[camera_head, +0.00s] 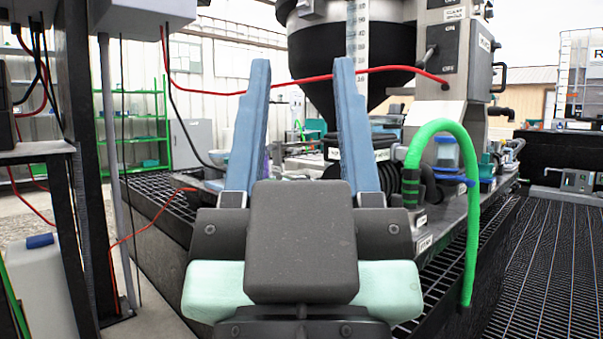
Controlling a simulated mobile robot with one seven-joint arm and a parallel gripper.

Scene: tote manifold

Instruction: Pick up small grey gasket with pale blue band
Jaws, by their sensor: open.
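My gripper (302,64) reaches forward in the middle of the view, with its two long blue fingers spread wide apart. It is open, and nothing shows held between the fingers. I cannot make out a small grey gasket with a pale blue band anywhere in this view. My gripper's dark body and fingers hide part of the bench behind them.
A large dark hopper (400,45) stands ahead above a cluttered metal bench. A thick green hose (470,200) arches at the right, and a red cable (395,69) crosses behind the fingers. Black grating (550,260) lies at right. Green shelving (130,130) stands at back left.

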